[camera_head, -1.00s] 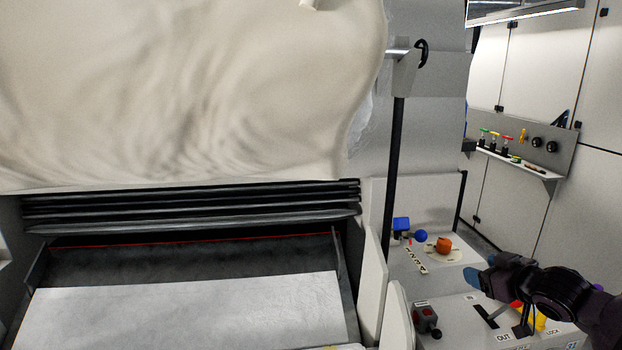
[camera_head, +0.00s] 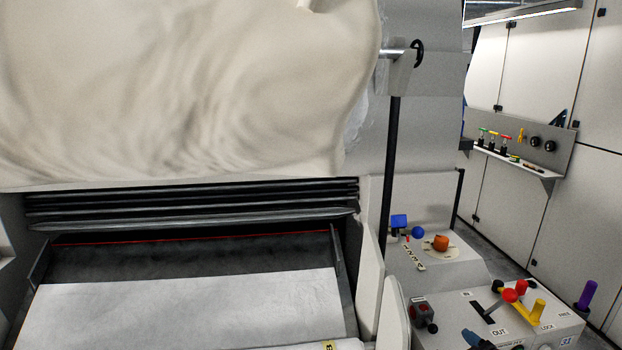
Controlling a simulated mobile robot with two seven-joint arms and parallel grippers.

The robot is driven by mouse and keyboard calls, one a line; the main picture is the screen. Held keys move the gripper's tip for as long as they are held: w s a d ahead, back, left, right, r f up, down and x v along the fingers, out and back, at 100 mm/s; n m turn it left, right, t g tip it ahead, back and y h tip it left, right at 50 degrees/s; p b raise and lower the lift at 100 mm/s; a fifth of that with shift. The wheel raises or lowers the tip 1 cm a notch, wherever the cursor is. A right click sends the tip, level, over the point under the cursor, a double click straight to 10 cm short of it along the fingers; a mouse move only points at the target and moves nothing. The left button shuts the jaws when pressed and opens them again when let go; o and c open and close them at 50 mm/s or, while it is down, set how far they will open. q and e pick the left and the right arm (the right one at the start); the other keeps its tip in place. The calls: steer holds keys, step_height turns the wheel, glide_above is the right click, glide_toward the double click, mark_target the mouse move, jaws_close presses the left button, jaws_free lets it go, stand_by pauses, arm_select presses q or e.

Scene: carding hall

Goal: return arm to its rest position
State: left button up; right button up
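The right arm has mostly left the view. A small blue-tipped dark part at the bottom edge looks like the end of my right gripper (camera_head: 477,340), in front of the control box (camera_head: 465,307); whether it is open or shut does not show. A lever with a red knob (camera_head: 510,296) stands in a slot on the box, near the OUT label. A second red handle (camera_head: 521,287) and a yellow handle (camera_head: 538,309) stand beside it. The gripper end appears apart from these handles. My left gripper is not in view.
Behind are an orange knob (camera_head: 441,243) and a blue ball (camera_head: 418,232). A purple handle (camera_head: 587,293) stands at far right. A white web (camera_head: 190,310) lies at lower left. A tool shelf (camera_head: 520,163) hangs behind.

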steer(key=s+f+m+g+h, duration=0.1)
steer(key=s+f+m+h, duration=0.1)
steer(key=s+f, duration=0.6)
steer(key=s+a+f+m+g+h, duration=0.1)
steer(key=s+f+m, duration=0.3)
steer(key=s+f, duration=0.4)
steer(key=s+g+h, duration=0.1)
steer(key=s, duration=0.4)
steer(key=shift+s+f+m, duration=0.15)
steer(key=shift+s+m, duration=0.2)
steer(key=shift+m, duration=0.05)
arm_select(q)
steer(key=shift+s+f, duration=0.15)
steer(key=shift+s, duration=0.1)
arm_select(e)
steer(key=shift+o, duration=0.3)
